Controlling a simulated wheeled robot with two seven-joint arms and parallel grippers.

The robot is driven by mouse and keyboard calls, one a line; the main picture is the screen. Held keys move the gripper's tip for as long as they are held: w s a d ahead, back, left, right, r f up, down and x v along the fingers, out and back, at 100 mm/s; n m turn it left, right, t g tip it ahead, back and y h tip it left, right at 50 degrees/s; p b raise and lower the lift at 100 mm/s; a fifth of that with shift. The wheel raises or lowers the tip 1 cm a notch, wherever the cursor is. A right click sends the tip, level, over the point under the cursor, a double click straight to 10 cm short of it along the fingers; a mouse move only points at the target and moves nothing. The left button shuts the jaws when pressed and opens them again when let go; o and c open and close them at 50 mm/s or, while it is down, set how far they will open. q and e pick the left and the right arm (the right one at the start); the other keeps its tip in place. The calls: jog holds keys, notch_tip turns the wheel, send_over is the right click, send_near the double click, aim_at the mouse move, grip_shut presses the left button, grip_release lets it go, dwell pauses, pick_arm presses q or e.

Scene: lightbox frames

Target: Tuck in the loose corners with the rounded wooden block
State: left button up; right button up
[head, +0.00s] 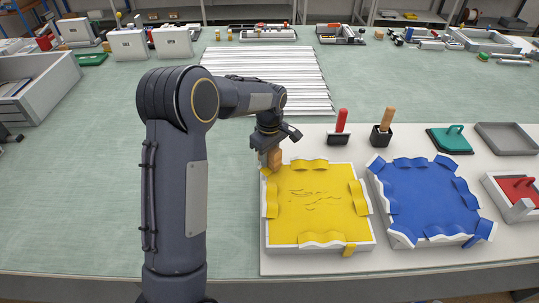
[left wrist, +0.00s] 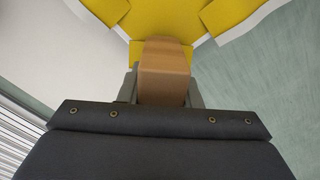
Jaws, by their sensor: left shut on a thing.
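My left gripper (head: 271,149) is shut on a tan rounded wooden block (head: 275,159), at the back-left corner of the yellow-covered frame (head: 318,205). In the left wrist view the wooden block (left wrist: 165,72) sits between the fingers, its far end against or just above the yellow cloth (left wrist: 160,14); contact is unclear. Cloth flaps line the frame's sides, and a yellow tab (head: 350,249) sticks out at its front right. The blue-covered frame (head: 425,200) stands to the right, with flaps and a blue tab (head: 484,231) jutting at its front right. My right gripper is out of view.
Behind the frames stand a red-handled tool (head: 341,122), a wooden-handled tool (head: 387,121), a green handled pad (head: 451,137) and a grey tray (head: 506,138). A white box with a red piece (head: 516,188) is at right. White strips (head: 268,82) lie behind my arm.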

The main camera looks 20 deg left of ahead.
pick_arm(q)
jog(key=shift+f+b, duration=0.4)
jog(key=shift+f, duration=0.2)
dwell(1.4)
jog(key=shift+r+p, duration=2.65)
jog(key=shift+r, duration=0.95)
